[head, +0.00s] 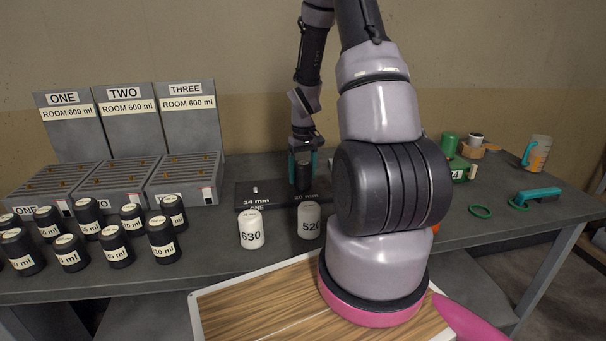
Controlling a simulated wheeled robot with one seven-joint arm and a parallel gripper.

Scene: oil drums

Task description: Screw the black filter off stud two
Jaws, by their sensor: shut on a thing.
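A small pale stud (255,189) stands bare at the left. My gripper (303,168) points down over the block's right part, its teal fingers shut on the black filter (303,181), which looks upright. The foot of the filter and stud two are hard to make out, so I cannot tell whether the thread is engaged. My forearm covers the block's right end.
White canisters marked 630 (251,231) and 520 (309,222) stand just in front of the block. Several black ml-labelled canisters (115,248) stand at the left, before three grey slotted bins (112,182).

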